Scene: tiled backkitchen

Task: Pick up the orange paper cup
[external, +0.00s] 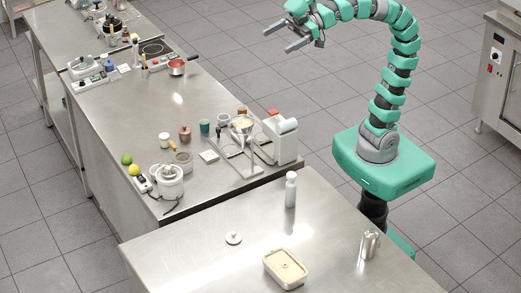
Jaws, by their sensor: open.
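No orange paper cup can be made out for certain in the external view. A small orange-brown item (172,146) lies beside a white jar on the middle steel counter, too small to identify. A teal cup (204,126) stands on the same counter, to the right of a brown pot (185,133). My gripper (278,40) is open and empty, its two grey fingers pointing left. It is in the air at the top of the view, to the right of the counter and apart from everything on it.
The middle steel counter (120,115) holds a red pan (177,68), a lime (127,159), a lemon (134,170) and a white dispenser (281,140). Tiled floor is free around me.

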